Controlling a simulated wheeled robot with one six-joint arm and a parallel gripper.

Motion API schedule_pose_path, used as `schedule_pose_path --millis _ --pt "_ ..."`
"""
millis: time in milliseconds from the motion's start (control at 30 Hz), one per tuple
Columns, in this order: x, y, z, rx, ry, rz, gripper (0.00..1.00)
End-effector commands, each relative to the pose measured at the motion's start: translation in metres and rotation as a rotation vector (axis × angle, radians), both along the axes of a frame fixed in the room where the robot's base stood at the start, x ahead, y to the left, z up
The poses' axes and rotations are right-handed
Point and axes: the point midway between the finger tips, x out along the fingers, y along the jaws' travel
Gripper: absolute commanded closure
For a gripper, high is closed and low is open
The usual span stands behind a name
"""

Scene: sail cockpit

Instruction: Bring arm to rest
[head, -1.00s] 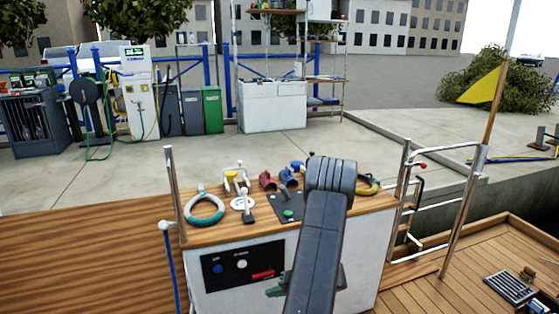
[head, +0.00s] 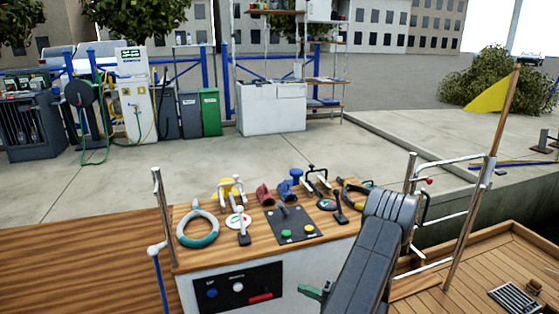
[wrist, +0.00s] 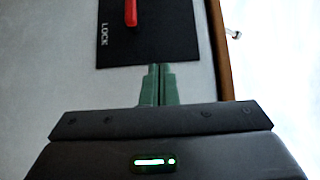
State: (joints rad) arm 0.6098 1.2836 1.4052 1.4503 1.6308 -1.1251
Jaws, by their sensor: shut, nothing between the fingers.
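My gripper (head: 312,291) shows its green fingers at the lower middle of the head view, in front of the white console (head: 330,262), just right of its black panel (head: 238,288). In the wrist view the green fingers (wrist: 158,70) are together with nothing between them. They point toward the lower edge of the black panel (wrist: 150,48) with its red lever (wrist: 131,12) and the word LOCK. I cannot tell how far the tips are from the console face. My dark arm link hangs over the console's right end.
A metal rail (head: 445,218) stands to the right. Open wooden deck (head: 85,250) lies left.

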Motion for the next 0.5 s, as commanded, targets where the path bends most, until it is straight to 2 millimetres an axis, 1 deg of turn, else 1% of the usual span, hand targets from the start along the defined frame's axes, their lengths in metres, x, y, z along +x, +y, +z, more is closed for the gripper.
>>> schedule_pose_path --millis 33,200,333,500 --pt "-0.004 -0.009 0.001 0.000 0.001 -0.002 1.00" --pt "-0.015 -0.029 0.000 0.000 0.001 -0.001 1.00" --pt "-0.020 -0.038 -0.001 0.000 0.002 0.002 1.00" --pt "-0.022 -0.041 -0.001 0.001 0.003 0.003 1.00"
